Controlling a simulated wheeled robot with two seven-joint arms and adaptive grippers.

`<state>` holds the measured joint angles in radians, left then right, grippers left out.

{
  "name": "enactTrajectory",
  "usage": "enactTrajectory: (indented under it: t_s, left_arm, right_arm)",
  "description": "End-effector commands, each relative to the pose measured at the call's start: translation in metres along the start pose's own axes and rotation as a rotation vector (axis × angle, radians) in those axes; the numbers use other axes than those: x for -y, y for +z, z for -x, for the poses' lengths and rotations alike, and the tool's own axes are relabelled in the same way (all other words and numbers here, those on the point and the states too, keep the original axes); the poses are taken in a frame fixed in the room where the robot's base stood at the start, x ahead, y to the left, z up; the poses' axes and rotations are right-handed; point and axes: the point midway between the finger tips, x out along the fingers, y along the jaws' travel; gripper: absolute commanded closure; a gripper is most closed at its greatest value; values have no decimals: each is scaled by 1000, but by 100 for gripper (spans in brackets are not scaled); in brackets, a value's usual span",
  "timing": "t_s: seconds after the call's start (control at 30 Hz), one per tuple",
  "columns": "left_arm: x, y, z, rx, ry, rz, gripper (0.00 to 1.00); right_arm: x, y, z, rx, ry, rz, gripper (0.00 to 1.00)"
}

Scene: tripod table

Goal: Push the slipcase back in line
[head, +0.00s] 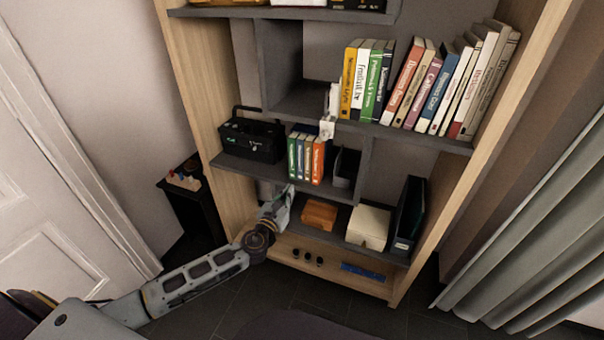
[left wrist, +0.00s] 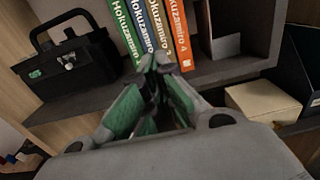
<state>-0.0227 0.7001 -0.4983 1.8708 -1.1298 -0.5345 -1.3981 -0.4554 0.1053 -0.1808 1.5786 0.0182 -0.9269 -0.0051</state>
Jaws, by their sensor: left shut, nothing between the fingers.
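A row of matching Hokuzamiro volumes (head: 306,158), with green, blue, tan and orange spines, stands upright on the middle shelf. They also show in the left wrist view (left wrist: 150,35). I cannot tell whether a case wraps them. My left gripper (head: 289,190) is below their spines, at the shelf's front edge. In the left wrist view my left gripper (left wrist: 157,62) has its fingertips together and empty, in front of the lower spines. The tips hide part of the spine bottoms, and I cannot tell whether they touch.
A black handled box (head: 252,140) stands left of the volumes, a dark open holder (head: 345,167) right of them. Below are an orange-brown box (head: 319,213), a cream box (head: 368,227) and a black file holder (head: 408,215). A white object (head: 328,127) is at the upper shelf's edge.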

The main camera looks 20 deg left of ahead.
Motion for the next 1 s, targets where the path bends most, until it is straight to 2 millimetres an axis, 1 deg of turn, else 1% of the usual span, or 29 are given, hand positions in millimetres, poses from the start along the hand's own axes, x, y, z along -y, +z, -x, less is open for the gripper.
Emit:
enactTrajectory:
  t_s: [0.6,1.0]
  left_arm:
    - [0,0,-50,0,-1,2,100]
    - [1,0,-83,0,-1,1,100]
  right_arm:
    - [3,-10,12,-1,-5,1,60]
    - [6,-10,21,13,-10,2,60]
